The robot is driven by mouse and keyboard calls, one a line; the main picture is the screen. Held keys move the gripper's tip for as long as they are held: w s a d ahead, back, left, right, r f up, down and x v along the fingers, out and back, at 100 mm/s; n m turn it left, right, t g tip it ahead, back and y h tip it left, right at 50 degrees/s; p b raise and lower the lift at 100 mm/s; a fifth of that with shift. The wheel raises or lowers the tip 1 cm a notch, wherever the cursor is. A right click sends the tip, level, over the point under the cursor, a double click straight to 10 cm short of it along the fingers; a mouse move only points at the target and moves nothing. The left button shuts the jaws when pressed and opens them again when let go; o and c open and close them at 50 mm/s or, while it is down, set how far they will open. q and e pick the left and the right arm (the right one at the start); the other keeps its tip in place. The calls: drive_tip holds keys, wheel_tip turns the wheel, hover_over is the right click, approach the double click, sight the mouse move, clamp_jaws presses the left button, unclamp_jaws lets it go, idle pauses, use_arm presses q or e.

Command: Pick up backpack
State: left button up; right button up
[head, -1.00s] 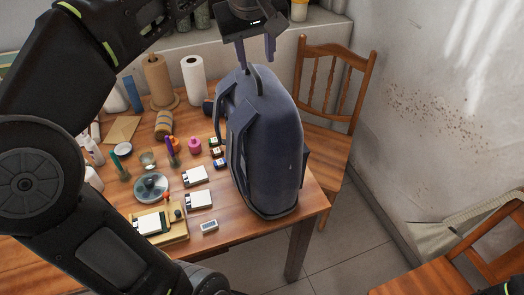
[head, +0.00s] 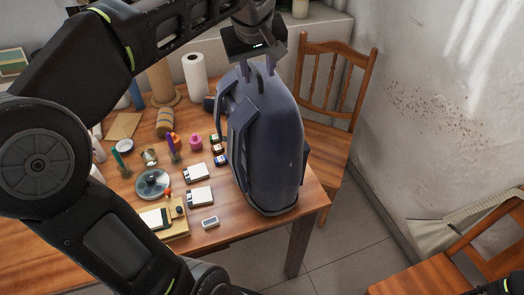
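A blue-grey backpack (head: 276,150) stands upright on the right end of the wooden table (head: 228,236). Its straps face left and its top handle loop points up. My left gripper (head: 256,67) is right above the backpack, pointing down. Its two fingers are apart, one on each side of the handle loop, with their tips at about the height of the backpack's top. I cannot tell whether they touch it.
Small boxes (head: 199,196), a glass-lidded dish (head: 152,184), jars and paper rolls (head: 195,77) crowd the table left of the backpack. A wooden chair (head: 330,120) stands close behind it on the right. Another chair (head: 470,262) is at lower right. Floor between them is clear.

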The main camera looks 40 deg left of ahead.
use_arm(q)
drive_tip(key=shift+x, duration=0.95)
clamp_jaws()
idle(0.9)
drive_tip(key=shift+w+r, duration=0.1)
drive_tip(key=shift+r, duration=0.05)
